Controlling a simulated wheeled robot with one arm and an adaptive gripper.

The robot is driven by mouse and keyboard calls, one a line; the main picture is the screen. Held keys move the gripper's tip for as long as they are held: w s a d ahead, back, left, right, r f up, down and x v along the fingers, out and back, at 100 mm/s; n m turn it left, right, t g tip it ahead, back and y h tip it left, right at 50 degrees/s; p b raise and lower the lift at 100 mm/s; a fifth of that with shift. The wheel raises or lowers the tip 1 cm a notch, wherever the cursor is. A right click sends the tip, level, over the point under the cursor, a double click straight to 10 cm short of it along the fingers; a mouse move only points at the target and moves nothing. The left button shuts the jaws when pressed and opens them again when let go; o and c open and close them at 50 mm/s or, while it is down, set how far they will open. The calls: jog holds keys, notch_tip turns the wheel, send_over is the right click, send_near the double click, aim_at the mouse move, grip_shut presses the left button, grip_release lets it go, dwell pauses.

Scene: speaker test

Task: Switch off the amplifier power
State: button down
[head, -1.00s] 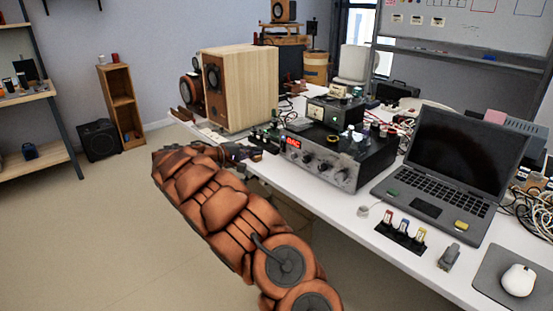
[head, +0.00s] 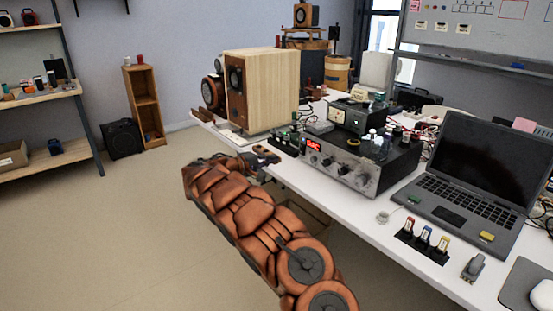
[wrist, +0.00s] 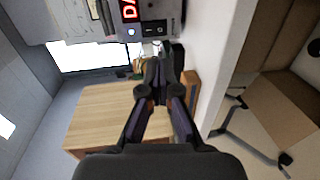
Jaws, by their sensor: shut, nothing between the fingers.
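The amplifier (head: 345,170) is a grey box with a red lit display and front knobs, on the white table.
A wooden speaker (head: 275,90) stands behind left on the table (head: 385,235). Small dark items (head: 284,143) sit left of the amplifier. A laptop (head: 480,170) and colored switches (head: 425,240) are to the right. The floor at left is clear.

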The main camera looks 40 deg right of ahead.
send_near(301, 153)
jog(key=d, duration=0.5)
jog(key=shift+s+d+f, duration=0.1)
jog(key=shift+f, duration=0.2)
jog(key=shift+d, duration=1)
jog(key=shift+f, duration=0.15)
